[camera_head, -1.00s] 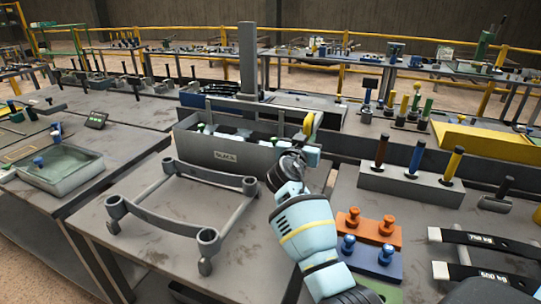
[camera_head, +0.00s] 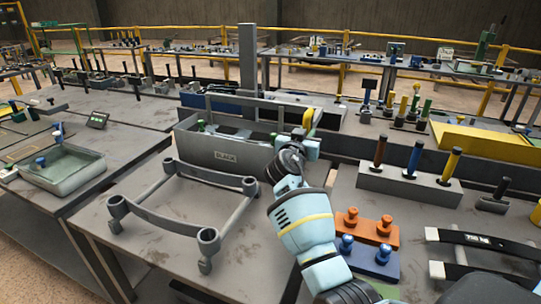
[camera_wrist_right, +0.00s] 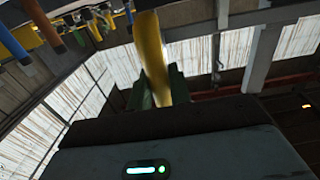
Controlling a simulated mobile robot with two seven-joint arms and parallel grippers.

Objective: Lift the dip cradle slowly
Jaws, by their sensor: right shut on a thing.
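A grey tank (camera_head: 225,155) labelled BLACK stands at the back of the near table. A thin grey upright frame (camera_head: 262,101), which looks like the dip cradle, rises out of it; its lower part is hidden by the tank wall. My right gripper (camera_head: 309,132) is at the tank's right end, by a yellow handle (camera_head: 314,117). In the right wrist view the gripper's dark green fingers (camera_wrist_right: 158,88) are shut on the yellow handle (camera_wrist_right: 150,45). Whether the handle joins the frame is hard to see. My left gripper is not in view.
A grey four-legged stand with round sockets (camera_head: 208,236) is on the table in front of the tank. To the right are a block with handles (camera_head: 407,185), orange (camera_head: 372,233) and blue (camera_head: 372,262) knobbed plates, and weight bars (camera_head: 480,240). A shallow basin (camera_head: 62,180) is at left.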

